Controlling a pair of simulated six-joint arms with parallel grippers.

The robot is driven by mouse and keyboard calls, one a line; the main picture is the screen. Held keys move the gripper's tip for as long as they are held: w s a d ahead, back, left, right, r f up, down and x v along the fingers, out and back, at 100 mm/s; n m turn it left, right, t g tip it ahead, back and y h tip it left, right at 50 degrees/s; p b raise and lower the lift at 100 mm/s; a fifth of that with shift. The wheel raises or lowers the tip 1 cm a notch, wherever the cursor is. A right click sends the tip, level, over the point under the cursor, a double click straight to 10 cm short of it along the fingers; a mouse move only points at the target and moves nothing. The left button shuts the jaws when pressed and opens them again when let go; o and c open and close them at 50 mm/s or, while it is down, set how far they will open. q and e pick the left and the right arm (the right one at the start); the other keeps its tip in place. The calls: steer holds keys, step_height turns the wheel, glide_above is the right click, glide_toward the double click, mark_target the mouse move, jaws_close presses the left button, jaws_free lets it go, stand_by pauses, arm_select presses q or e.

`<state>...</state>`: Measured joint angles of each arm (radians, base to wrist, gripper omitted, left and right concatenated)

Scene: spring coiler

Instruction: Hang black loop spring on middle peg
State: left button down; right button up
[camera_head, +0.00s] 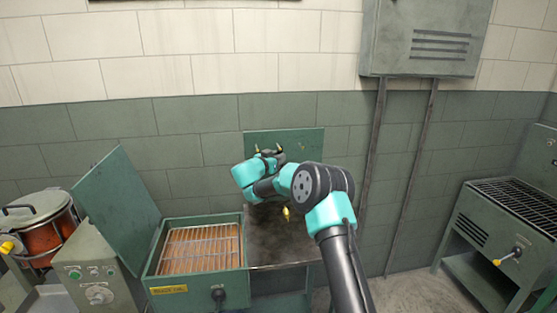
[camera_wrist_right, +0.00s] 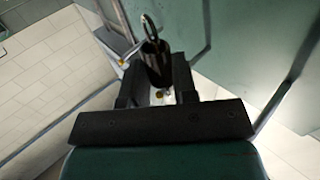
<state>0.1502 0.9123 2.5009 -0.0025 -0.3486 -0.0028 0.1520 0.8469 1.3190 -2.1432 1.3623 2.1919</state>
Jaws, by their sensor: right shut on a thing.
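The black loop spring (camera_wrist_right: 157,62) is between the jaws of my right gripper (camera_wrist_right: 160,90) in the right wrist view, its metal loop sticking out beyond the fingertips. In the head view my right gripper (camera_head: 268,156) is at the green peg board (camera_head: 305,144) on the back wall, and the spring is too small to make out there. Small brass pegs (camera_head: 256,149) show at the board near the gripper. The arm and gripper cover part of the board, so I cannot tell which is the middle peg or whether the loop touches one. My left gripper is out of view.
A green box with an open lid (camera_head: 120,205) and a wire rack (camera_head: 200,250) stands left of the dark worktable (camera_head: 262,240). A brass knob (camera_head: 286,213) shows above the table. A wall cabinet (camera_head: 425,40) hangs upper right. A grill bench (camera_head: 510,215) stands at right.

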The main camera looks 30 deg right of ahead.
steer(key=shift+w+d, duration=0.25)
steer(key=shift+w, duration=0.3)
steer(key=shift+w+d+f, duration=0.2)
steer(key=shift+w+f, duration=0.1)
steer(key=shift+w, duration=0.25)
steer(key=o, duration=1)
steer(key=shift+a, duration=0.15)
steer(key=v, duration=1.7)
